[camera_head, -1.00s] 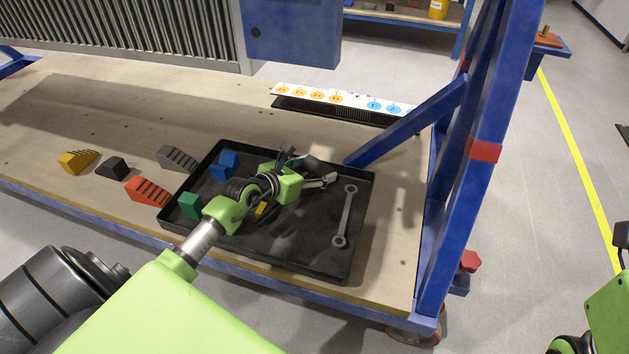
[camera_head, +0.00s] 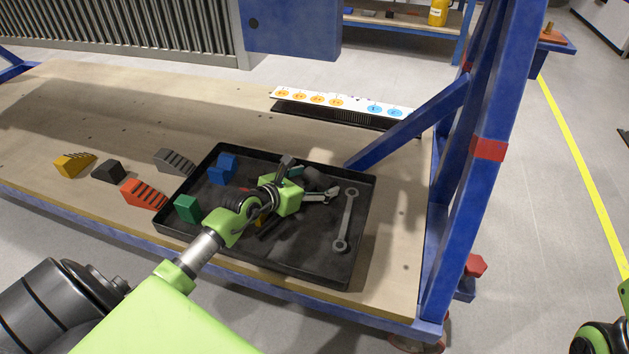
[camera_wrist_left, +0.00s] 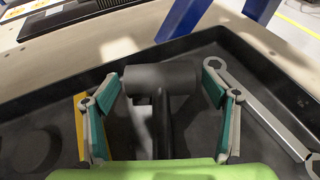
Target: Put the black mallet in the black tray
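The black mallet shows in the left wrist view, its dark cylindrical head (camera_wrist_left: 160,78) crosswise and its handle running back toward my palm. It is inside the outline of the black tray (camera_head: 320,262); whether it rests fully on the tray floor is unclear. My left gripper (camera_head: 308,179) is low over the tray, fingers spread wide, with one fingertip beside each end of the mallet head (camera_head: 314,180). Narrow gaps seem to separate the fingertips from the head. In the head view my gripper hides much of the mallet. My right gripper is out of view.
The tray also holds a wrench (camera_head: 346,220), a blue block (camera_head: 222,170), a green block (camera_head: 187,208) and a partly hidden yellow piece. Red, grey, black and yellow blocks lie left of it. A blue diagonal brace (camera_head: 405,125) rises close behind the tray's right side.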

